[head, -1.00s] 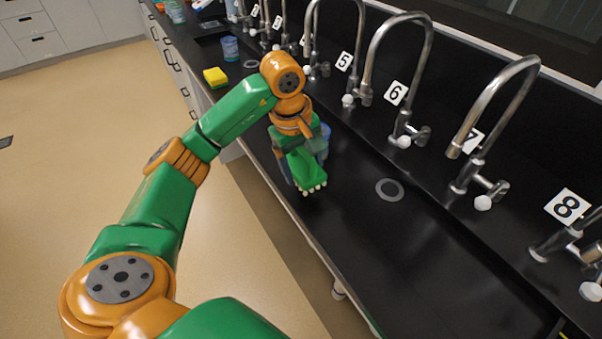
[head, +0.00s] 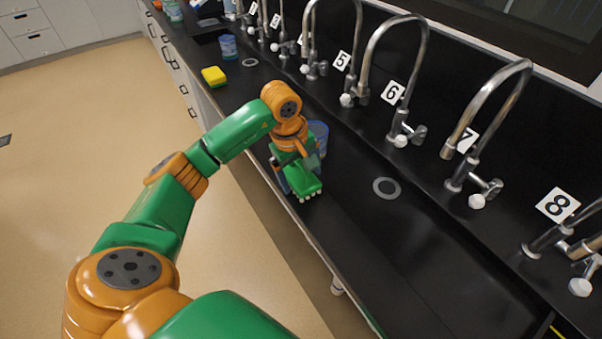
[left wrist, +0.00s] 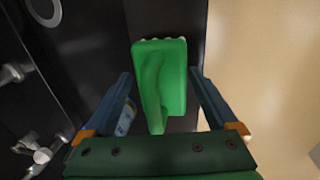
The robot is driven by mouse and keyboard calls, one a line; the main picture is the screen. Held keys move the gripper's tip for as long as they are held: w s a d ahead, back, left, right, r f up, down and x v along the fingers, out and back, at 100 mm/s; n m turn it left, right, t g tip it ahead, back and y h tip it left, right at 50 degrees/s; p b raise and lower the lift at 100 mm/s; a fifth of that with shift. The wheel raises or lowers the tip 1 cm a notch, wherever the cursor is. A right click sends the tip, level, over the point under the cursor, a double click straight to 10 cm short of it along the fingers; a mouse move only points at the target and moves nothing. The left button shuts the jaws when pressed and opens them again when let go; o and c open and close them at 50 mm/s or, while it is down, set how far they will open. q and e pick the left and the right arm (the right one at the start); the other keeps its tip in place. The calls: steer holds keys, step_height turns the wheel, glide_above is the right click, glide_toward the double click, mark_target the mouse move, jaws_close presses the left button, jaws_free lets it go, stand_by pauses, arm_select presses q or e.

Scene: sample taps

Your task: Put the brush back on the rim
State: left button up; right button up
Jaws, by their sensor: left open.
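The green brush (head: 303,182), with a row of pale bristles, is at the front rim (head: 318,232) of the black sink counter, between basin and floor. In the left wrist view the brush (left wrist: 165,75) lies over a dark strip, its handle towards my gripper. My left gripper (head: 295,168) is above the rim, pointing down. Its two blue fingers stand apart on either side of the brush, with gaps showing; it is open. Whether the brush fully rests on the rim is hard to tell. My right gripper is not in view.
A blue translucent cup (head: 319,136) stands just behind my left gripper. A yellow sponge (head: 214,76) and another blue cup (head: 228,47) are farther back. Curved taps, such as tap 6 (head: 398,75), line the back. The basin around the drain (head: 386,188) is clear.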

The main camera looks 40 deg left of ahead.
mark_target(296, 178)
arm_select(q)
steer(key=shift+s+f, duration=0.1)
steer(key=r, duration=0.4)
steer(key=s+r, duration=0.1)
steer(key=r, duration=0.2)
steer(key=shift+a, duration=0.3)
steer(key=r, duration=0.3)
steer(key=s+r, duration=0.1)
steer(key=r, duration=0.1)
steer(key=shift+a+r+p, duration=0.15)
steer(key=shift+p, duration=0.25)
